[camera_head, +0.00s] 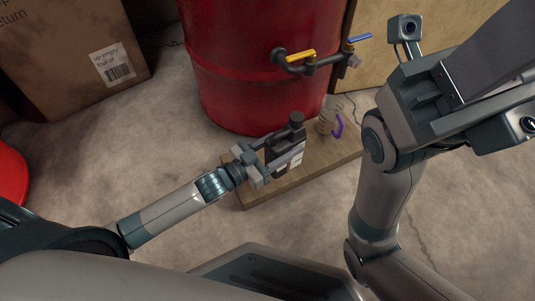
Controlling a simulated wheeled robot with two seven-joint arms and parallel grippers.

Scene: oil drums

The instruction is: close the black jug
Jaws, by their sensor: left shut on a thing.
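The black jug (284,136) stands at the wooden board in front of the red drum. A dark round cap (297,118) shows at its top; I cannot tell how tightly it sits. My left gripper (284,161) reaches in from the lower left and is shut on the jug, its light fingers at the jug's body. The fingers hide the lower part of the jug. My right arm rises at the right, and its end part (465,85) is large and close to the camera, cut by the frame edge. Its fingers cannot be made out clearly.
A red drum (250,70) with yellow- and blue-handled valves (300,57) stands behind. A small clear pitcher with a purple handle (339,126) is right of the jug on the wooden board (300,180). A cardboard box (70,50) is at the upper left.

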